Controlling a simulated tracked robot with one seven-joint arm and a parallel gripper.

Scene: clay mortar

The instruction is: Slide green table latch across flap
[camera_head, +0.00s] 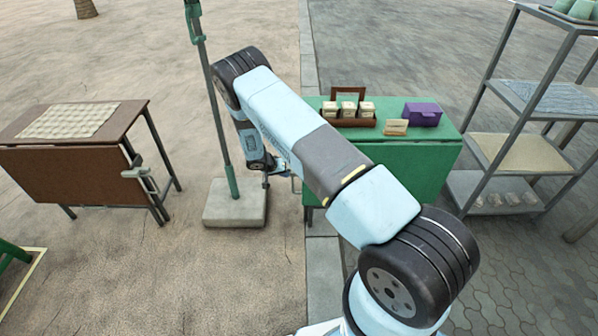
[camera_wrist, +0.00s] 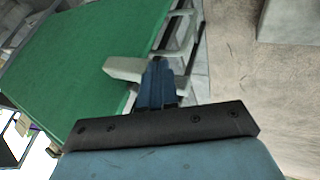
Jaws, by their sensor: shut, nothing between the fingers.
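The green table (camera_head: 425,165) stands behind my arm in the head view, with a green panel hanging at its front. In the wrist view the green panel (camera_wrist: 85,55) fills the left side. A pale grey latch bar (camera_wrist: 122,68) lies at the panel's edge. My gripper (camera_wrist: 158,64) is shut and empty, its blue fingers at the right end of the latch bar. I cannot tell whether they touch it. In the head view my arm hides the table's left part, and the fingertips are not clear.
On the green table are a wooden tray of small boxes (camera_head: 347,118) and a purple box (camera_head: 422,114). A pole on a concrete base (camera_head: 235,212) stands left of the table. A brown table (camera_head: 70,165) is further left, a metal shelf (camera_head: 530,100) at right.

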